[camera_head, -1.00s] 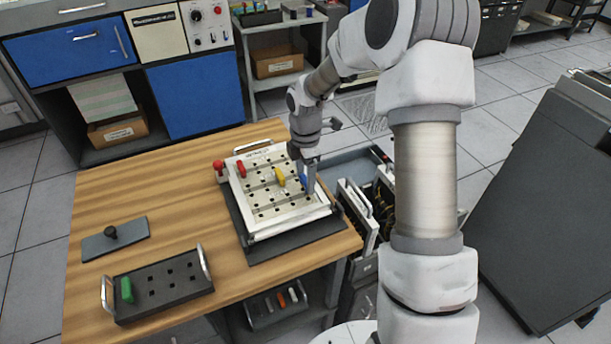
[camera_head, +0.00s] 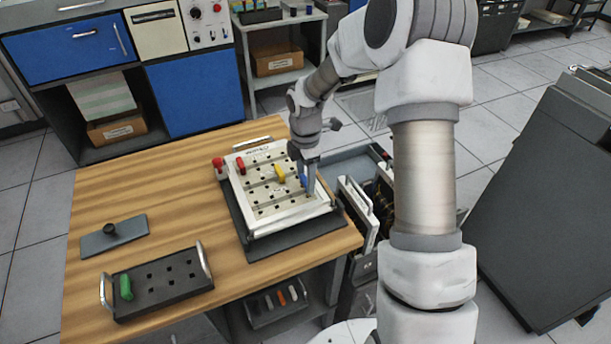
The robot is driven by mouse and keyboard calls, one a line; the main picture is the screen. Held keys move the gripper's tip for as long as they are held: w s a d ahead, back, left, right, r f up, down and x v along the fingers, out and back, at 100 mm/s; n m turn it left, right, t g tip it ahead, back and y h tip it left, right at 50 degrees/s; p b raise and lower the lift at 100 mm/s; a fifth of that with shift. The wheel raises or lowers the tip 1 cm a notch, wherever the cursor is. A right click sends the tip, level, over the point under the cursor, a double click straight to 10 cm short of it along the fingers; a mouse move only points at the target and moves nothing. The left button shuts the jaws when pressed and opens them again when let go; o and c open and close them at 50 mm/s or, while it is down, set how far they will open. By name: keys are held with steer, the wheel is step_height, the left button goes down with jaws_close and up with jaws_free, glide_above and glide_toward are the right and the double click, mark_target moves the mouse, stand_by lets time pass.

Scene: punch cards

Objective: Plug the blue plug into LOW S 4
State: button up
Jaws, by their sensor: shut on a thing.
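The white plugboard (camera_head: 262,223) with rows of dark sockets sits on a dark base on the wooden table. My gripper (camera_head: 310,192) points down over the board's right side and is shut on the blue plug (camera_head: 304,178), of which only a thin strip shows beside the fingers. A red plug (camera_head: 240,164) and a yellow plug (camera_head: 281,172) stand in the board. Whether the blue plug's lower end touches a socket is hidden. The row labels are too small to read.
A dark rack (camera_head: 158,283) with a green plug (camera_head: 126,287) is at the table's front left. A grey plate with a black knob (camera_head: 110,230) lies behind it. A red knob (camera_head: 218,163) is at the board's left corner.

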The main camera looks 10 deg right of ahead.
mark_target(305, 179)
steer(key=shift+f+b, duration=0.4)
steer(key=shift+f, duration=0.4)
stand_by(0.8)
steer(key=o, duration=1.2)
steer(key=shift+r, duration=0.1)
step_height(305, 179, up, 17)
steer(key=p, duration=0.2)
steer(key=shift+r, duration=0.15)
